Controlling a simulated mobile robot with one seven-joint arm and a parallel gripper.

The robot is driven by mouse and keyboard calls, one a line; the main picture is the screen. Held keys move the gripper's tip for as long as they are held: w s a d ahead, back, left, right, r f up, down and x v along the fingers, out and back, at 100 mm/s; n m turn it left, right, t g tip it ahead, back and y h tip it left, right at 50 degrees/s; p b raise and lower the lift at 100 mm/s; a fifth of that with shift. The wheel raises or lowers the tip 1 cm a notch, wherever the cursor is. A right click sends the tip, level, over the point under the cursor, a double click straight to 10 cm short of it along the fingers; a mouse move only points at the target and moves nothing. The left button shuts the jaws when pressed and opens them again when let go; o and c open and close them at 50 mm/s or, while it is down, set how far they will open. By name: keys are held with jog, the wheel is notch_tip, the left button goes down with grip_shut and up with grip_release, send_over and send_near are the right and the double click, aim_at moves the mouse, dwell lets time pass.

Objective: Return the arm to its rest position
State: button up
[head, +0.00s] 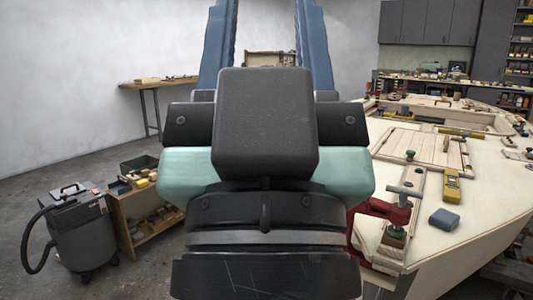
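My gripper (265,20) fills the middle of the head view, close to the camera and pointing up and away. Its two long blue fingers stand well apart with nothing seen between them, so it is open. The fingertips are cut off by the top edge. The dark and pale green wrist parts below it are my own arm and hide the middle of the scene.
A plywood hull (480,215) is at the right, with a red clamp (378,222), a grey-blue block (444,219) and a yellow tool (452,186) on it. A grey vacuum (80,235) and a low wooden shelf (155,238) stand left.

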notch_tip(320, 180, up, 32)
jog(key=p, duration=2.9)
jog(key=shift+f, duration=0.15)
